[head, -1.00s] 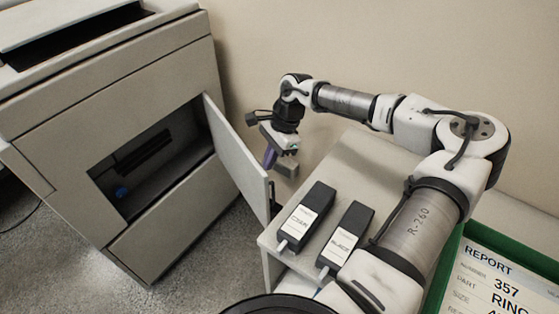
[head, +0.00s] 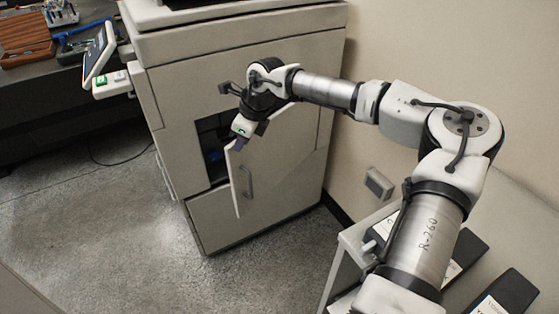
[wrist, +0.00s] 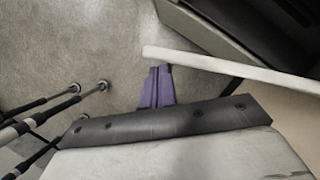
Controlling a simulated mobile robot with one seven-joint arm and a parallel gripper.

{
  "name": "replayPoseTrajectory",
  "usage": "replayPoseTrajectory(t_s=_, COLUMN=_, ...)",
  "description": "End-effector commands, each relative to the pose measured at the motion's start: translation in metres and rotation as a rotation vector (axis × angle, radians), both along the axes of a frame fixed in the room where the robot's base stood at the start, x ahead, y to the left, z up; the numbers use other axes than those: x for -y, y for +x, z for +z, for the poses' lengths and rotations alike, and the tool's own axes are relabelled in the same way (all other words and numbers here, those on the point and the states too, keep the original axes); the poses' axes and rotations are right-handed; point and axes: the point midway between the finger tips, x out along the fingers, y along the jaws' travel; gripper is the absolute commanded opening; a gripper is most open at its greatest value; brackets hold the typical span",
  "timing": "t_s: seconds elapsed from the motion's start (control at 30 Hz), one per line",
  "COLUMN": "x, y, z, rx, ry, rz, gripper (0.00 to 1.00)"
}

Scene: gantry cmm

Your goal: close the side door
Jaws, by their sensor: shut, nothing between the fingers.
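The side door (head: 282,167) is a pale panel with a bar handle (head: 248,181) on its outer face. It is hinged on the right of the grey cabinet and stands partly open. A dark gap into the opening (head: 211,150) shows left of its free edge. My gripper (head: 239,143) is shut and empty at the door's upper free corner. In the wrist view its purple fingers (wrist: 158,86) are together, with their tips close to the end of the door's pale edge (wrist: 235,69). I cannot tell whether they touch it.
The grey cabinet (head: 235,222) stands against the wall. A side table with dark binders (head: 505,295) is at lower right. A screen on an arm (head: 100,55) and a dark bench (head: 60,98) are at left. The speckled floor (head: 110,225) before the cabinet is clear.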

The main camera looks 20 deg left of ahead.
Motion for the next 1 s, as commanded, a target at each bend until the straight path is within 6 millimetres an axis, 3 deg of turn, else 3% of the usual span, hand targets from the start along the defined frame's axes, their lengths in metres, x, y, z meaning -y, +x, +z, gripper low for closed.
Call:
replayPoseTrajectory(t_s=0.1, x=-0.036, y=0.007, z=-0.001, rx=0.002, ry=0.001, rz=-0.078, gripper=0.0)
replayPoseTrajectory(t_s=0.4, x=-0.088, y=0.027, z=0.0, rx=0.001, ry=0.0, rz=-0.218, gripper=0.0)
replayPoseTrajectory(t_s=0.67, x=-0.105, y=0.036, z=0.0, rx=0.0, ry=0.0, rz=-0.267, gripper=0.0)
replayPoseTrajectory(t_s=1.0, x=-0.107, y=0.037, z=0.0, rx=-0.001, ry=0.0, rz=-0.273, gripper=0.0)
